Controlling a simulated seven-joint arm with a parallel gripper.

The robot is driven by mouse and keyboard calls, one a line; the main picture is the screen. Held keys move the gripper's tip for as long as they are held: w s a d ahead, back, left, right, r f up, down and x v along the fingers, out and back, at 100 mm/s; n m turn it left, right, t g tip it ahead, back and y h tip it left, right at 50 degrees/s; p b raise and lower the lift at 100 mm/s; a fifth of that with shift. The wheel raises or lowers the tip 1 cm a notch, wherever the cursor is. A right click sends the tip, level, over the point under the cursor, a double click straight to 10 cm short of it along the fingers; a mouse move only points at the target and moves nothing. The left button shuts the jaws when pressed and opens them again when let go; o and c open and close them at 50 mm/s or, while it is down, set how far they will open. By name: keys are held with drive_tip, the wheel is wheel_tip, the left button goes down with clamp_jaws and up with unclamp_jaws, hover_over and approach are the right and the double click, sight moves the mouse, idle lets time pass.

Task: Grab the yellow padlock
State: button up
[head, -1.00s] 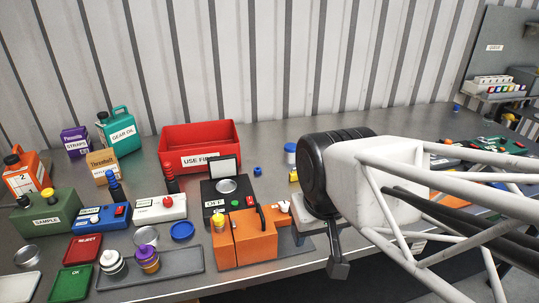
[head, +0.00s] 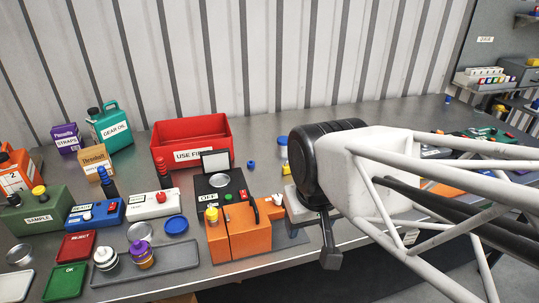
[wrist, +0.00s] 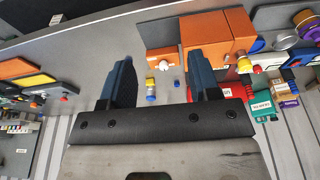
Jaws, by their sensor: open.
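A small yellow object (wrist: 150,82), which looks like the yellow padlock, lies on the grey bench in the wrist view. It is too small there for its shape to be sure. It sits between the lines of my two fingers, nearer the left one, and is apart from both. My gripper (wrist: 162,62) is open with nothing between its dark blue fingers.
A blue-lidded jar (head: 282,148) stands close beside the yellow object. A small blue piece (head: 251,164) lies nearby. An orange box (head: 240,236), a black device (head: 222,190) and a red bin (head: 190,133) stand to the left in the head view.

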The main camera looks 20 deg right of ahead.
drive_tip(key=o, duration=0.3)
drive_tip(key=shift+o, duration=0.2)
drive_tip(key=shift+w, duration=0.1)
drive_tip(key=w+d+f+n+t+h, duration=0.1)
drive_tip(key=w+d+n+t, duration=0.15)
drive_tip(key=w+n, duration=0.4)
drive_tip(key=w+d+f+n+t, duration=0.1)
drive_tip(key=w+d+f+n, duration=0.15)
drive_tip(key=w+n, duration=0.35)
drive_tip(key=w+d+f+n+t+h, duration=0.15)
drive_tip(key=w+d+n, duration=0.25)
drive_tip(key=w, duration=0.4)
drive_tip(key=w+d+f+n+t+y, duration=0.1)
drive_tip(key=w+f+n+t, duration=0.1)
drive_tip(key=n, duration=0.4)
drive_tip(key=w+d+f+n+t+y, duration=0.1)
drive_tip(key=w+f+n, duration=0.4)
drive_tip(key=w+n, duration=0.1)
drive_tip(key=w+d+f+n+t+y, duration=0.1)
drive_tip(key=w+d+f+n+t, duration=0.1)
drive_tip(key=w+n, duration=0.3)
drive_tip(key=shift+f+n+t, duration=0.3)
drive_tip(key=shift+f+n, duration=0.55)
drive_tip(key=shift+f, duration=0.05)
drive_tip(key=shift+w+f+n+y, duration=0.3)
drive_tip(key=shift+f+n, duration=0.3)
drive_tip(key=shift+n, duration=0.2)
